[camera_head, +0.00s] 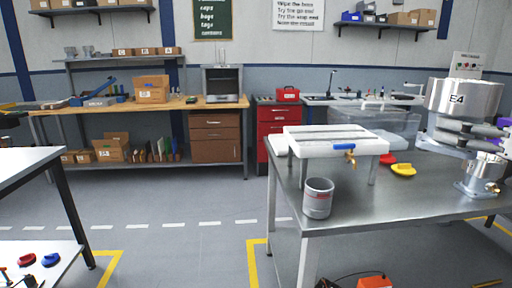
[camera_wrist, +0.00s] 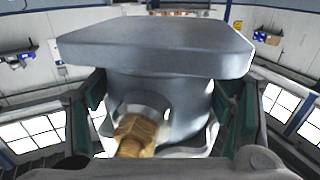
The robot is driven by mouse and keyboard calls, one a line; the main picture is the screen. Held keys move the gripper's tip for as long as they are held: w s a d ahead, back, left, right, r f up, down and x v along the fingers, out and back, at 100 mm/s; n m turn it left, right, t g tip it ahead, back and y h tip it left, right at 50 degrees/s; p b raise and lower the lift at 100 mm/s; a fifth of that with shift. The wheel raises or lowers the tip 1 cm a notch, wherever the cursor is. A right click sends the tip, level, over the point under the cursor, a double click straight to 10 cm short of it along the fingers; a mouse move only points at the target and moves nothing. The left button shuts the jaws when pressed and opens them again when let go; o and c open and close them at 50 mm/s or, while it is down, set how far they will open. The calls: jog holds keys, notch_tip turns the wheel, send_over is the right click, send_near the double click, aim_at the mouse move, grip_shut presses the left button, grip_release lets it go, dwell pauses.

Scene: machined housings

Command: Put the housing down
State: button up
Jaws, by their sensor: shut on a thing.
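The housing (camera_head: 476,178) is a silver metal body with a flat flange and a brass fitting, at the right of the head view. In the wrist view the housing (camera_wrist: 160,48) fills the middle, its flange across the top and its brass fitting (camera_wrist: 135,135) low and left of centre. My gripper (camera_head: 484,157) is shut on the housing, with a finger on each side of it in the wrist view (camera_wrist: 163,115). The housing is upright at the steel table (camera_head: 400,205). I cannot tell whether its base touches the tabletop.
A white raised stand (camera_head: 335,148) with a brass tap, a grey cup (camera_head: 318,199) and a yellow disc (camera_head: 403,170) with a red one (camera_head: 387,159) are on the table. A clear tub (camera_head: 385,122) stands behind. A large silver cylinder marked E4 (camera_head: 475,97) rises above the housing. The front middle tabletop is clear.

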jog(key=w+a+f+n+g+y+p, duration=0.1)
jog(key=a+f+y+p, duration=0.1)
jog(key=f, duration=0.9)
jog(key=w+a+f+n+g+y+p, duration=0.1)
jog(key=f+n+y+p, duration=0.15)
jog(key=f, duration=0.95)
jog(key=s+a+f+n+g+y+p, duration=0.2)
jog(key=a+f+p, duration=0.15)
jog(key=a, duration=0.35)
jog(key=s+a+f+n+g+y+p, duration=0.1)
jog(key=a+f+g+p, duration=0.2)
jog(key=a+f, duration=0.35)
jog(key=w+a+r+t+p, duration=0.1)
jog(key=w+a+r+p, duration=0.1)
jog(key=a+r+p, duration=0.2)
jog(key=a+r+m+h, duration=0.1)
jog(key=a+r, duration=0.2)
jog(key=r, duration=0.4)
jog(key=shift+a, duration=0.15)
jog(key=shift+f+t, duration=0.15)
jog(key=shift+t, duration=0.15)
